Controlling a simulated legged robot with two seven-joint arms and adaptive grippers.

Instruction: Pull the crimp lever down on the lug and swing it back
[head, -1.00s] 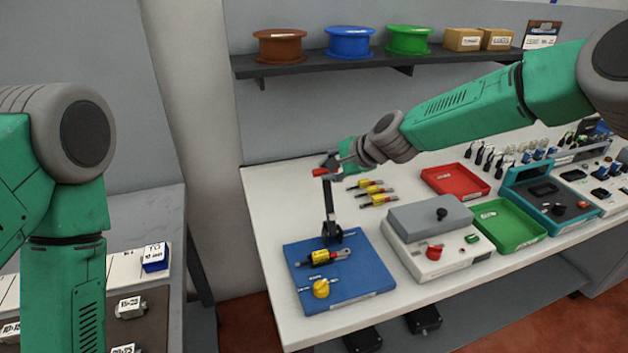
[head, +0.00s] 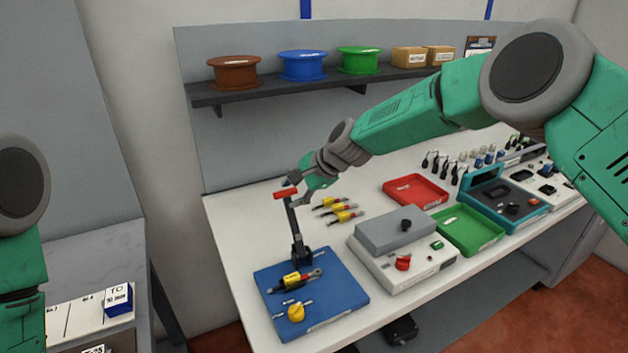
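The crimp lever (head: 292,226) is a dark upright bar with a red grip (head: 287,193) at its top. It rises from a black base at the back of the blue board (head: 338,294). A yellow and black lug piece (head: 292,280) with a metal end lies on the board in front of the lever base. My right gripper (head: 296,180) is at the red grip, just behind and right of it. Whether its fingers are closed on the grip is too small to tell. My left arm shows at the left edge, but its gripper is out of view.
A yellow knob (head: 296,313) sits at the board's front. Several yellow-red lugs (head: 340,211) lie behind. A grey-lidded box (head: 396,228), a red tray (head: 416,190) and a green tray (head: 468,229) stand to the right. A shelf (head: 300,91) with spools hangs above.

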